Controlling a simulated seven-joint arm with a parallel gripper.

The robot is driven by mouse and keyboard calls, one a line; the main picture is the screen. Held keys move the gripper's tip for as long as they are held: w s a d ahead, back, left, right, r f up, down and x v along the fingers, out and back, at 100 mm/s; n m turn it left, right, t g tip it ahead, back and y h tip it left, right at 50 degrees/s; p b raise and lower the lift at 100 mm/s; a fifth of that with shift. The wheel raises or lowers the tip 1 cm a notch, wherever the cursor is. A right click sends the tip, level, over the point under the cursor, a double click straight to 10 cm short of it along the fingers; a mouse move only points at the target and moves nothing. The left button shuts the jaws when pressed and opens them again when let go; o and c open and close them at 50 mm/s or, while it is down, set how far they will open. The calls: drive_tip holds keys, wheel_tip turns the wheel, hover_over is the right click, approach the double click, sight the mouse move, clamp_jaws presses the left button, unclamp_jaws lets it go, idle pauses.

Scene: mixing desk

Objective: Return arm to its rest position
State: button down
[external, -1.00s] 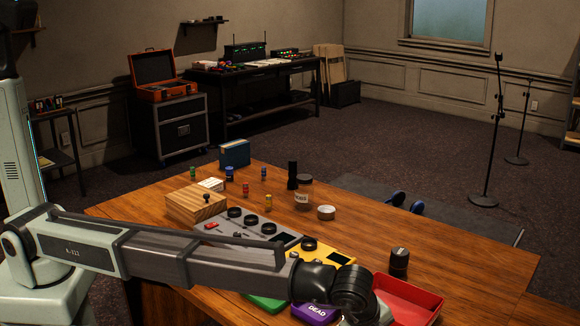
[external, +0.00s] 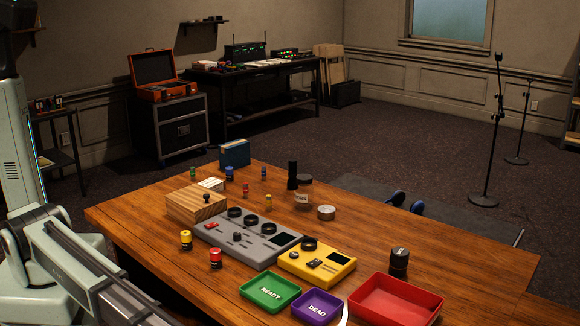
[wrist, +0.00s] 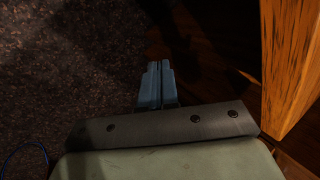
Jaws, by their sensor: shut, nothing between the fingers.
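My gripper shows in the wrist view (wrist: 158,84), with its two blue-grey fingers together and nothing between them. It points down over dark carpet, beside the wooden side of the desk (wrist: 285,70). In the external view my arm enters at the lower left and runs out of the bottom edge, so the gripper is out of that frame. The desk (external: 165,243) is clear of my arm over most of its top.
On the desk are a grey mixer (external: 222,242), a yellow unit (external: 325,275), a green READY tray (external: 247,297), a purple DEAD tray (external: 300,307), a red tray (external: 435,305) and a wooden block (external: 186,207). Small coloured parts stand around them. Open carpet lies beyond.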

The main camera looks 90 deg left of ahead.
drive_tip(key=s+a+f+n+g, duration=0.3)
drive_tip(key=s+a+f, duration=0.5)
drive_tip(key=a+f, duration=0.5)
drive_tip(key=s+a+f+n+g, duration=0.3)
drive_tip(key=s+a+f, duration=0.65)
drive_tip(key=a, duration=0.55)
drive_tip(key=s+a+f+n+g+h, duration=0.1)
drive_tip(key=s+a+f+n+g, duration=0.1)
drive_tip(key=s, duration=0.8)
drive_tip(key=s+a+f+n+g+h, duration=0.1)
drive_tip(key=s+a+f+n, duration=0.2)
drive_tip(key=s+a, duration=0.4)
drive_tip(key=s+a+f+n+g, duration=0.2)
drive_tip(key=s+a, duration=0.3)
drive_tip(key=s, duration=0.8)
drive_tip(key=shift+s+f+n+g+h, duration=0.15)
drive_tip(key=shift+f+n+g+h, duration=0.2)
drive_tip(key=shift+f, duration=0.5)
idle(1.3)
